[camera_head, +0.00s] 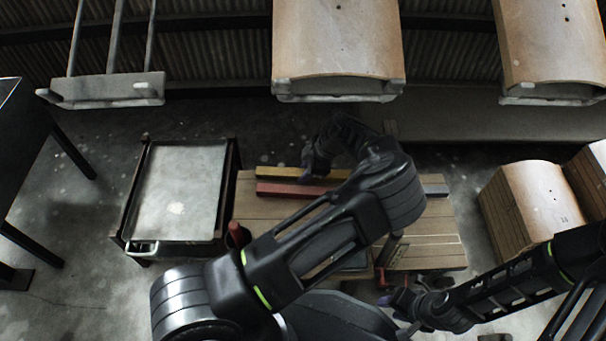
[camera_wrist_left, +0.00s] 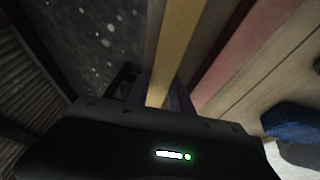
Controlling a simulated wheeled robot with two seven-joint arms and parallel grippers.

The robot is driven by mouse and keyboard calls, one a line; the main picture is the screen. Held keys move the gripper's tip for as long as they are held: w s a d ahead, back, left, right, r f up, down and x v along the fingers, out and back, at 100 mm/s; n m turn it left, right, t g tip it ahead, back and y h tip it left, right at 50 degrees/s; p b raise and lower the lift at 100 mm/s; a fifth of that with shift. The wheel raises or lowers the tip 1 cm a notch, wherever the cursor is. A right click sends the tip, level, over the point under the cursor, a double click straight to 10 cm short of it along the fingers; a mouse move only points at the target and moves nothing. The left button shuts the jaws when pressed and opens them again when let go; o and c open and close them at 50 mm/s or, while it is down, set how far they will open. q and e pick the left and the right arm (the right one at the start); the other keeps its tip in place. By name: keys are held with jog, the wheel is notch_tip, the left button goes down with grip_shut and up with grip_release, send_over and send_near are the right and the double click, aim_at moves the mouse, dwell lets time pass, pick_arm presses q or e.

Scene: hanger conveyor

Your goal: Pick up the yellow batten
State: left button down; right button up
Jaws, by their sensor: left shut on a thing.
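The yellow batten (camera_head: 275,173) lies along the far edge of the wooden table (camera_head: 262,208), partly hidden behind my left arm. My left gripper (camera_head: 312,166) is at the batten, reaching down over it. In the left wrist view, the yellow batten (camera_wrist_left: 180,40) runs between the fingers of my left gripper (camera_wrist_left: 165,92), which is shut on it. I cannot tell whether the batten is clear of the table. My right gripper (camera_head: 403,304) is low, near the table's front right; its fingers are too small and dark to read.
A red batten (camera_head: 285,190) lies parallel, just nearer than the yellow one. A grey batten end (camera_head: 435,190) shows at right. A blue object (camera_wrist_left: 290,120) shows in the left wrist view. A metal-topped cart (camera_head: 180,190) stands left. Curved wooden panels (camera_head: 338,40) hang beyond the table.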

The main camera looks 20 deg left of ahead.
pick_arm(q)
jog(key=shift+r, duration=0.15)
jog(key=shift+r+p, duration=0.45)
jog(key=shift+r, duration=0.1)
jog(key=p+v, duration=0.1)
jog(key=v, duration=0.1)
jog(key=shift+d+r, duration=0.15)
jog(key=shift+r, duration=0.1)
jog(key=d+p, duration=0.1)
jog(key=d, duration=1)
jog(key=w+d+p, duration=0.1)
jog(key=d, duration=0.5)
jog(key=shift+f+p, duration=0.1)
jog(key=shift+p, duration=0.2)
